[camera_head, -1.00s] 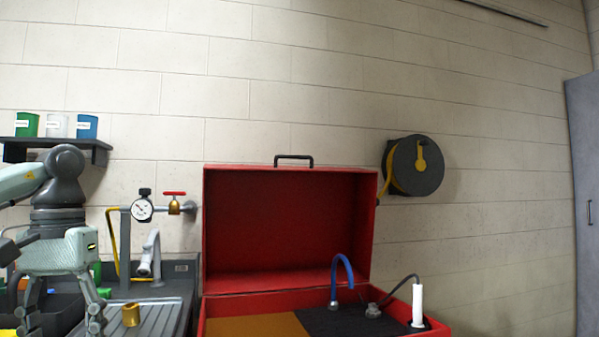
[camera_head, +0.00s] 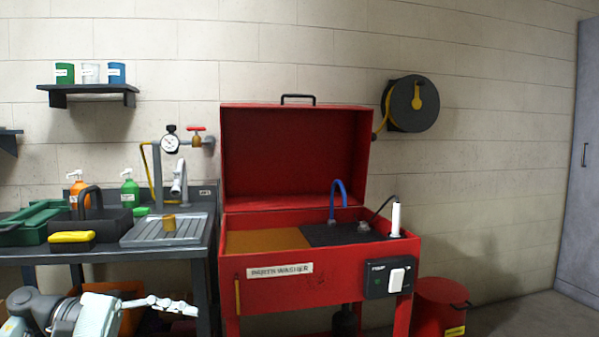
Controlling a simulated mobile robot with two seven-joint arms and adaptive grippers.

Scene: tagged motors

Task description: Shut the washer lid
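The parts washer (camera_head: 340,283) is a red cabinet on legs in the middle of the view. Its red lid (camera_head: 292,155) stands open, upright at the back against the wall side, with a black handle (camera_head: 298,98) on its top edge. The open basin shows a tan panel and a dark panel, with a blue hose and a white-handled brush at the right. My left gripper (camera_head: 188,307) is low at the lower left, below the sink counter and left of the washer, apart from the lid. I cannot tell whether its fingers are open. My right gripper is out of view.
A counter with a sink drainer (camera_head: 165,232), bottles and a green toolbox stands left of the washer. A gauge and valve hang on the wall. A red bin (camera_head: 440,305) stands at the right by the washer's leg. Floor farther right is clear.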

